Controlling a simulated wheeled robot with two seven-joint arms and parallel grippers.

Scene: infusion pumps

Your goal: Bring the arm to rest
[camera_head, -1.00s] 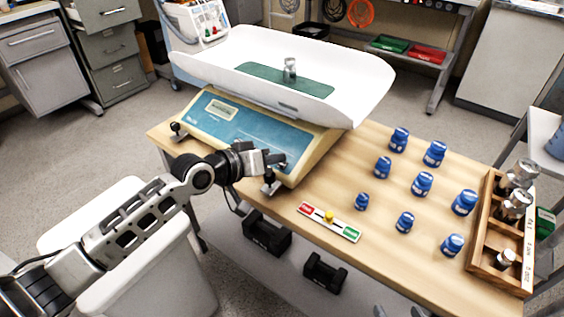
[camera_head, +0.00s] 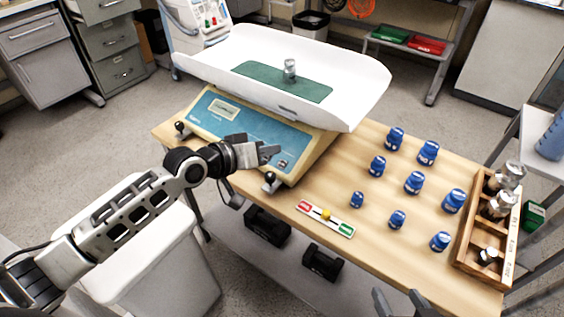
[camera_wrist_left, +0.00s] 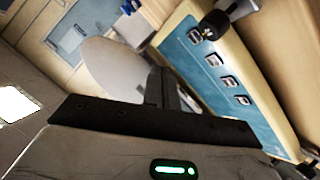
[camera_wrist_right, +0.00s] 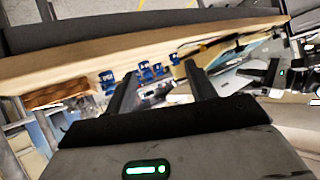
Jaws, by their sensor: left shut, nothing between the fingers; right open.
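My left gripper (camera_head: 268,153) is shut and empty, in front of the scale's blue panel in the head view. In the left wrist view its closed fingers (camera_wrist_left: 162,88) show with the panel (camera_wrist_left: 213,70) beyond them. My right gripper (camera_head: 394,300) shows only its fingertips, apart, at the bottom edge of the head view. In the right wrist view its fingers (camera_wrist_right: 163,90) are open with nothing held; the table edge and blue jars lie beyond.
The baby scale (camera_head: 345,108) stands on the wooden table (camera_head: 308,178) with a metal weight (camera_head: 290,70) on its green mat. Several blue jars (camera_head: 414,183) stand to the right, near a wooden rack (camera_head: 468,232). A red-green slider board (camera_head: 326,218) lies at the front edge.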

